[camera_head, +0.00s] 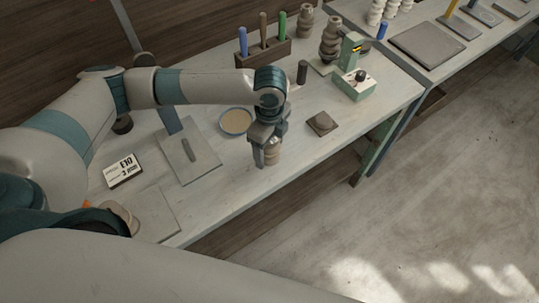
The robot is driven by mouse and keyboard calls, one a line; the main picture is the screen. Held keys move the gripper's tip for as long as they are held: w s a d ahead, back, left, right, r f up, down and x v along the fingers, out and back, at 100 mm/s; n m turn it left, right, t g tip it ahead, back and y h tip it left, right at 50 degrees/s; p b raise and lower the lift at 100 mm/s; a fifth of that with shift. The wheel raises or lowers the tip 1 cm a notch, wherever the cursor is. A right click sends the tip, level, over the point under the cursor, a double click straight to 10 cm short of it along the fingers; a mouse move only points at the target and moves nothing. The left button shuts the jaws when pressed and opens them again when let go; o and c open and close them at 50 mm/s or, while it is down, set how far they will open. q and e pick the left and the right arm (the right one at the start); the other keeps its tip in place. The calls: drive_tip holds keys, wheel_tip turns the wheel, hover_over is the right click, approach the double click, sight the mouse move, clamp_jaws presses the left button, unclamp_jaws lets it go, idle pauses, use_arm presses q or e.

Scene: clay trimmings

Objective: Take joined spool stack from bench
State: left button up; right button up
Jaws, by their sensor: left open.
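A tan spool stack (274,154) stands upright on the grey bench (222,186), near its front edge. My left gripper (266,158) points down over it and is open. One finger shows to the left of the stack, and the gripper hides its upper part. Whether the fingers touch it, I cannot tell. Two more stacked, ridged spool shapes stand at the back of the bench, a lighter one (306,22) and a darker one (330,42). My right gripper is not in view.
A shallow round dish (235,122) and a dark square tile (322,123) lie close to the gripper. A tool holder (263,53), a green device (354,86), a grey board (187,158) and a labelled card (122,171) are also on the bench. The bench front right is clear.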

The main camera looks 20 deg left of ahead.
use_arm(q)
drive_tip(key=shift+f, duration=0.1)
drive_tip(key=shift+c, duration=0.5)
drive_tip(key=c, duration=1.2)
wheel_tip(320, 180, up, 3)
drive_tip(key=p, duration=0.3)
drive_tip(key=shift+f, duration=0.1)
drive_tip(key=r+p, duration=0.2)
drive_tip(key=shift+d+p, duration=0.2)
drive_tip(key=shift+p, duration=0.2)
drive_tip(key=s+d+r+p, duration=0.4)
drive_tip(key=s+d+r, duration=0.2)
drive_tip(key=d, duration=0.3)
drive_tip(key=shift+d+r, duration=0.15)
drive_tip(key=shift+d, duration=0.1)
